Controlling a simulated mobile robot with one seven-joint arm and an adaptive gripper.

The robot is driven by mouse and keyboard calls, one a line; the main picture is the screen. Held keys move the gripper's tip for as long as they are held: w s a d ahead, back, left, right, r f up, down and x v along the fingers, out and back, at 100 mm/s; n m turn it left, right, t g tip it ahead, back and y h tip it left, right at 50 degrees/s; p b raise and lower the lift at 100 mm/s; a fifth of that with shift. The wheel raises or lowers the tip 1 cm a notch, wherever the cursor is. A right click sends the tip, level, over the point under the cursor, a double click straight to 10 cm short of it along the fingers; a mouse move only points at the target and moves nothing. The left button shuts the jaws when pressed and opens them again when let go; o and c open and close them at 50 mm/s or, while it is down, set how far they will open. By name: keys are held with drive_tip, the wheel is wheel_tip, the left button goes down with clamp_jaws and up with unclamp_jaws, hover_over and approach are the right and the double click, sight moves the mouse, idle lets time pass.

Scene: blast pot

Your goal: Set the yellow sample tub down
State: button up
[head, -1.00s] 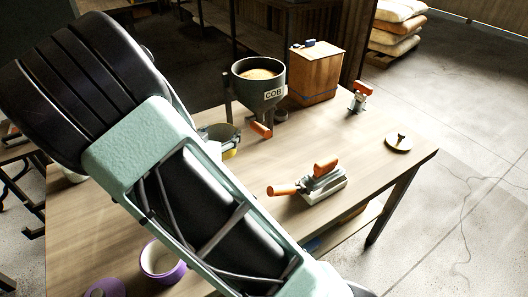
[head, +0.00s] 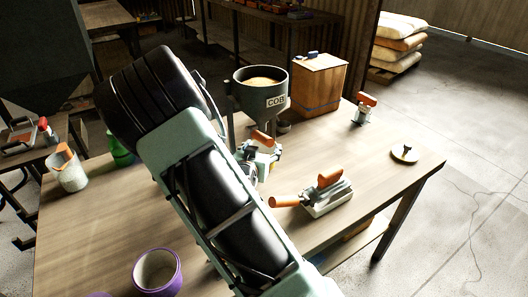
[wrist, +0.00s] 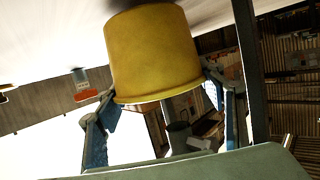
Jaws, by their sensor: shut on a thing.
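The yellow sample tub (wrist: 152,55) fills the upper middle of the wrist view, its wider rim toward the bottom of the picture. My gripper (wrist: 160,98) is shut on it, with a blue-padded finger on each side.
An orange-handled clamp tool (head: 326,196) lies right of my gripper. A wooden box (head: 319,82), a small orange-topped tool (head: 365,108) and a round disc (head: 404,153) stand farther right. A purple-rimmed tub (head: 157,271), green bottle (head: 121,150) and whitish cup (head: 69,172) stand left.

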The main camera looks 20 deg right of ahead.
drive_tip(key=shift+w+d+f, duration=0.1)
drive_tip(key=shift+d+f, duration=0.2)
drive_tip(key=shift+f, duration=0.05)
drive_tip(key=shift+f, duration=0.1)
drive_tip(key=o, duration=1.2)
drive_tip(key=shift+o, duration=0.2)
drive_tip(key=shift+s+a+r, duration=0.15)
drive_tip(key=shift+s+r, duration=0.05)
drive_tip(key=p+v, duration=0.2)
drive_tip(key=v, duration=0.9)
drive_tip(key=shift+s, duration=0.2)
drive_tip(key=shift+a+r, duration=0.1)
